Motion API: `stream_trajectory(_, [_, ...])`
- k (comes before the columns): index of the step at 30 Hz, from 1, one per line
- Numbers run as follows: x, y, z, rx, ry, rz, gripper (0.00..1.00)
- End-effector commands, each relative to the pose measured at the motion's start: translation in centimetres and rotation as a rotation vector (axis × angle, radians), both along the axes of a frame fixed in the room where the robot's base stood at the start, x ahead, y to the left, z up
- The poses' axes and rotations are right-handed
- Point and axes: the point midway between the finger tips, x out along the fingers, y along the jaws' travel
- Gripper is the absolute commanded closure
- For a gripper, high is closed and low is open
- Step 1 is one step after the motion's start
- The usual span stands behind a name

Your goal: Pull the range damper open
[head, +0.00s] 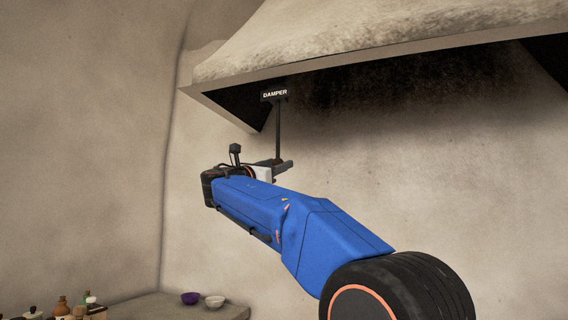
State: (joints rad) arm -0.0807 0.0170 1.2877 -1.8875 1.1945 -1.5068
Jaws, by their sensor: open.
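The damper's dark rod (278,130) hangs down from under the hood, beside a black sign (275,95) that reads DAMPER. My gripper (283,168) is at the rod's lower end, its dark fingers pointing right. The jaws are open. The rod's lower end overlaps the fingers in the picture, and I cannot tell whether they touch it or stand around it. My blue arm hides part of the gripper and the wall behind.
The plaster range hood (370,40) overhangs the rod, with a sooty underside. A stone ledge (225,312) at lower left bears a purple bowl (190,298) and a pale bowl (215,301). Several bottles and jars (62,305) stand farther left. The wall around the rod is bare.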

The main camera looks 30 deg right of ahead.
Motion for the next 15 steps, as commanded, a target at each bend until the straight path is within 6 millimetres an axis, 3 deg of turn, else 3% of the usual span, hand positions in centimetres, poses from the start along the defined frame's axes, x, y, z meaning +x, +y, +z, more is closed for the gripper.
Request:
stream_trajectory(6, [1.1, -2.7, 1.1, 0.001, 0.001, -0.002, 0.5])
stream_trajectory(15, [1.6, -3.9, 1.7, 0.0, 0.0, 0.0, 0.5])
